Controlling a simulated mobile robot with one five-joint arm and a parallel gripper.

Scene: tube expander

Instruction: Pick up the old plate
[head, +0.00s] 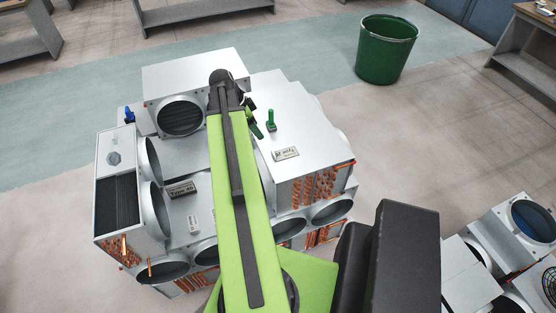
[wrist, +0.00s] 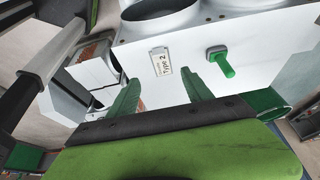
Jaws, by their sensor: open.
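A small pale label plate (head: 285,154) lies on the white top of the right-hand unit. The wrist view shows it too, as a plate (wrist: 161,62) reading something like "Type Z", just beyond my fingertips. A darker plate reading something like "Type 40" (head: 182,189) lies on the left part of the machine. I cannot tell by looks which plate is the old one. My gripper (wrist: 162,80) is open and empty, its two green fingers apart on either side of the pale plate in the picture. In the head view my arm partly hides it.
Round duct collars (head: 181,116) and copper tube ends (head: 315,188) surround the machine top. A green bin (head: 387,50) stands on open floor behind.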

